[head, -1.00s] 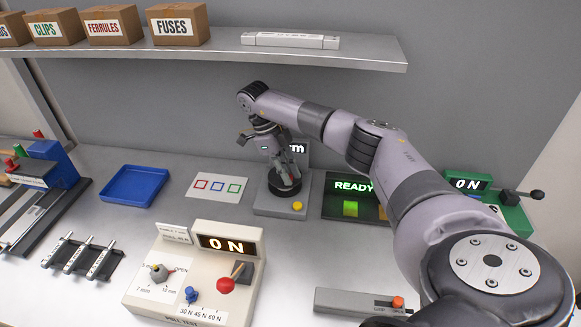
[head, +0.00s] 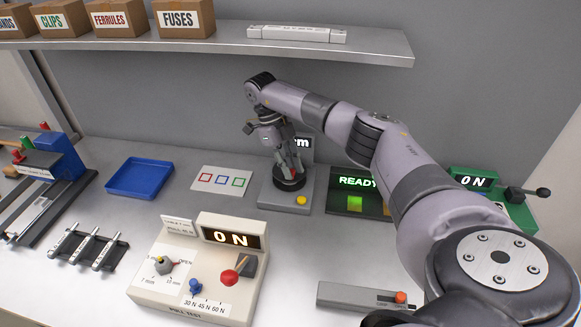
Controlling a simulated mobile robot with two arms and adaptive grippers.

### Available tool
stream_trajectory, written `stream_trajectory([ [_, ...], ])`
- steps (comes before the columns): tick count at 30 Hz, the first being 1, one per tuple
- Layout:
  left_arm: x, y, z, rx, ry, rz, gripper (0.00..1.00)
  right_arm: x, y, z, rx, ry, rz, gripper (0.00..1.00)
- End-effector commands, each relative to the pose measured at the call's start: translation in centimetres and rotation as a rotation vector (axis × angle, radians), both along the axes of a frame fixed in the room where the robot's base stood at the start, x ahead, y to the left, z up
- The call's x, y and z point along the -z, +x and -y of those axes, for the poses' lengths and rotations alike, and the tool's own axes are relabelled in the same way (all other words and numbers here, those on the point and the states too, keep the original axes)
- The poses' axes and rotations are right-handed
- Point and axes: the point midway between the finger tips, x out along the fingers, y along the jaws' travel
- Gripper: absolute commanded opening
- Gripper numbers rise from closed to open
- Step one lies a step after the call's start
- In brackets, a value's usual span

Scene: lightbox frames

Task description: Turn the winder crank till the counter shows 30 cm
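The winder (head: 264,197) is a grey base with a round black drum (head: 289,183) and a yellow button (head: 302,199), at the back middle of the bench. Its counter (head: 303,143) stands behind it. Only the end of "cm" shows; my gripper and arm hide the number. My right gripper (head: 291,168) points down over the drum, its fingers at the place of the crank. The crank itself is hidden or too small to make out, so I cannot tell whether the fingers are closed on it. My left gripper is out of view.
A READY panel (head: 345,204) stands right of the winder, with a green ON device (head: 515,212) beyond. A pull tester (head: 150,297) stands in front. A blue tray (head: 140,178) and a card with coloured squares (head: 221,180) lie left. A shelf (head: 390,48) overhangs the back.

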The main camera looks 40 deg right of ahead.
Motion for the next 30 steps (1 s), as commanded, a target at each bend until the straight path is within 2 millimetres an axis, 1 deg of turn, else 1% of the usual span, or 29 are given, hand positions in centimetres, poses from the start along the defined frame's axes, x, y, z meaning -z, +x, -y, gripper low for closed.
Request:
stream_trajectory([
  [1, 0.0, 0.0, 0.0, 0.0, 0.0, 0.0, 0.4, 0.0, 0.0, 0.0, 0.0, 0.0, -0.001, 0.25],
  [6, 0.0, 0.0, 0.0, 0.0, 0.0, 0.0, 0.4, 0.1, -0.1, 0.0, -0.001, 0.0, -0.003, 0.36],
  [17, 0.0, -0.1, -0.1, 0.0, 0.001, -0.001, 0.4, 0.1, -0.2, 0.1, -0.018, -0.001, -0.004, 0.36],
  [20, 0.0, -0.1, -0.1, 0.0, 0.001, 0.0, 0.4, 0.1, -0.3, 0.2, -0.079, -0.001, -0.004, 0.36],
  [23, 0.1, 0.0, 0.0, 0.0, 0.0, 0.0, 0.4, 0.2, -0.5, 0.6, -0.188, -0.002, -0.005, 0.36],
  [30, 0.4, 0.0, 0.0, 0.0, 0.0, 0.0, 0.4, 0.2, -0.9, 1.7, -0.538, -0.003, -0.005, 0.36],
])
